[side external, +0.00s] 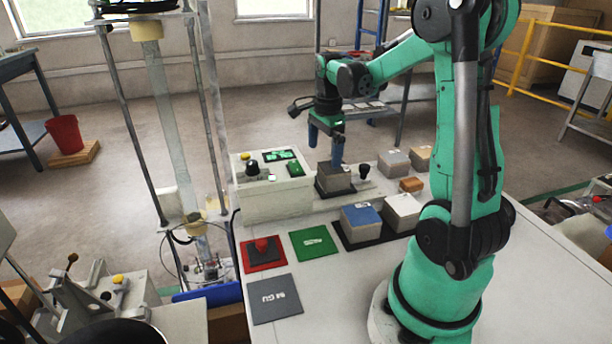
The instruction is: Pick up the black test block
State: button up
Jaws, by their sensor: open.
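A dark grey-brown block (334,180) with a small mark on its front is the darkest block I see. It sits on a black base beside the white control box. I cannot tell for sure that it is the black test block. My gripper (325,153) hangs above it, pointing down, with its two blue fingers apart and nothing between them. The fingertips appear to be above the block's top; whether the right one touches it is hard to tell.
The white control box (272,195) stands left of the block. A blue-topped block (361,225) and a pale block (403,213) stand in front on a black tray. Green (313,257), red (249,267) and grey (275,312) plates lie front left. Small blocks lie right.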

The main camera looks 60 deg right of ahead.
aim_at(334, 171)
jog(key=d+m, duration=0.1)
jog(key=s+d+f+m, duration=0.1)
jog(key=shift+s+d+f+m+g+y, duration=0.15)
jog(key=shift+d+f+m+g+y, duration=0.05)
jog(key=shift+d+m+g+y, duration=0.1)
jog(key=shift+d+f, duration=0.1)
jog(key=shift+f, duration=2.75)
grip_shut()
jog(key=shift+r, duration=0.1)
